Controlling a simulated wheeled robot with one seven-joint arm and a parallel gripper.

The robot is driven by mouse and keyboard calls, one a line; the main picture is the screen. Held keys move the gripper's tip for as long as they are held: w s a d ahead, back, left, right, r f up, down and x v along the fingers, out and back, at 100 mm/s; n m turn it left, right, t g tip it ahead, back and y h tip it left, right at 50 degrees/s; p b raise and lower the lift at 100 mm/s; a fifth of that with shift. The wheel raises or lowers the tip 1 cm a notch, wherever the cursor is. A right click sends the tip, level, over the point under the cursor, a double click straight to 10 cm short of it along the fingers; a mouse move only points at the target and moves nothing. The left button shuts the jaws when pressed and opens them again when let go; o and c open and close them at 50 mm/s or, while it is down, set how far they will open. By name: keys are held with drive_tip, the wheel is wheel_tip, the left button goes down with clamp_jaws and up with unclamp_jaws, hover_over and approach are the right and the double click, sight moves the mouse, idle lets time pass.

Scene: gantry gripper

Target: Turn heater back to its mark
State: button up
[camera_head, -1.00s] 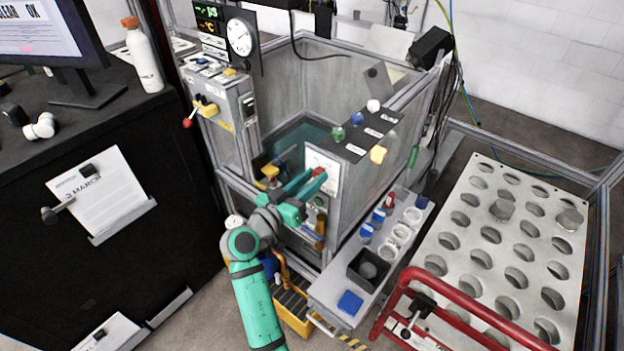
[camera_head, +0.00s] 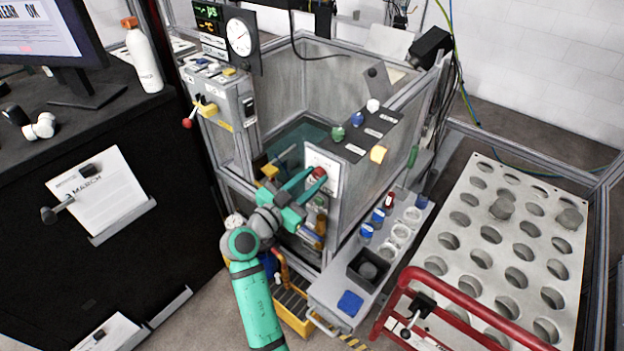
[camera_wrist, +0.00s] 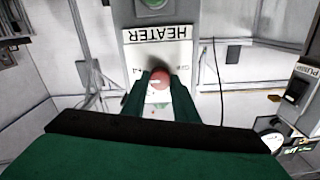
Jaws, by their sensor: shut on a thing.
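The heater knob (camera_wrist: 160,79) is red and round with a pale pointer line, set on a white plate (camera_wrist: 176,52) lettered HEATER in the wrist view. In the head view the red knob (camera_head: 318,173) shows on the white plate at the tank's front corner. My gripper (camera_wrist: 160,84) has its two green fingers on either side of the knob and is shut on it. In the head view my gripper (camera_head: 305,184) reaches up to the plate from the front. The pale line points left in the wrist view. Small marks beside the knob are too blurred to read.
The glass-walled tank (camera_head: 340,85) stands behind the plate. A grey bench (camera_head: 325,290) with small bottles, cups and a black box is to the right. A red rail (camera_head: 470,305) and a perforated tray (camera_head: 480,250) lie farther right. A grey switch box (camera_head: 225,100) is at the left.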

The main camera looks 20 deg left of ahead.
drive_tip(key=shift+d+f, duration=0.1)
drive_tip(key=shift+f, duration=0.05)
drive_tip(key=o, duration=1.1)
drive_tip(key=shift+c, duration=0.2)
drive_tip(key=shift+s, duration=0.1)
drive_tip(key=shift+s+a, duration=0.2)
drive_tip(key=shift+s, duration=0.05)
drive_tip(key=v, duration=1)
drive_tip(key=shift+s, duration=0.1)
